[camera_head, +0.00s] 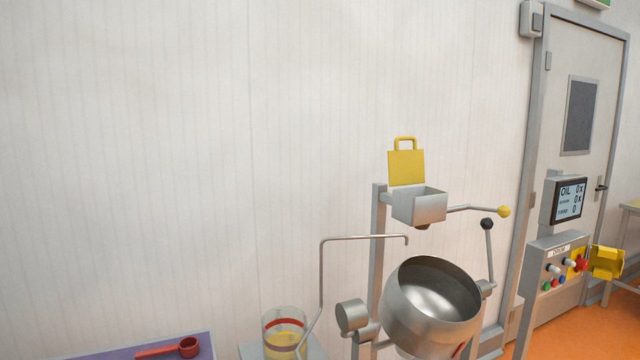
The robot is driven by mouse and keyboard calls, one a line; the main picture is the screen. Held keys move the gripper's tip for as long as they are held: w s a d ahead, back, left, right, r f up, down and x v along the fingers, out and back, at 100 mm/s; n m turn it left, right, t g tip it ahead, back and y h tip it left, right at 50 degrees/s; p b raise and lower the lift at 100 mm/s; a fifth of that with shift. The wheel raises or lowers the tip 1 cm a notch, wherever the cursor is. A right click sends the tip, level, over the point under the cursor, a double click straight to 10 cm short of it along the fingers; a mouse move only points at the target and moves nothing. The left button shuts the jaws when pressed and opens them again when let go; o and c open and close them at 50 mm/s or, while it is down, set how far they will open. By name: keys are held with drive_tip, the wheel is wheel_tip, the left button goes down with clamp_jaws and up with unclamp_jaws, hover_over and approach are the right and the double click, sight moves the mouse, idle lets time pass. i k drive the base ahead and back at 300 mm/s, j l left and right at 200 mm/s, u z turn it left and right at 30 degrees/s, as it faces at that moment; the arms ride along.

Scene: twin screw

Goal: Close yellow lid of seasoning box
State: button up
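The seasoning box (421,207) is a small grey metal box on an upright post, right of the picture's middle. Its yellow lid (406,166) stands upright at the box's back edge, with a loop handle on top, so the box is open. What is inside the box is hidden by its front wall. My gripper is not in view.
A steel pot (432,303) hangs below the box, and a thin bent pipe (350,238) ends above it. Levers with a yellow knob (504,211) and a black knob (487,224) stick out at right. A glass container (284,332), a red ladle (187,347) and a control panel (558,268) are nearby.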

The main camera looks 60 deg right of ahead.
sight(406, 167)
drive_tip(key=k+l, duration=0.15)
drive_tip(key=k, duration=0.7)
drive_tip(key=k+l, duration=0.35)
drive_tip(key=k+l+z, duration=0.1)
drive_tip(key=k+l, duration=0.25)
drive_tip(key=l, duration=0.25)
drive_tip(key=k+l, duration=0.3)
drive_tip(key=l, duration=0.2)
drive_tip(key=k+l+z, duration=0.1)
drive_tip(key=l, duration=1.6)
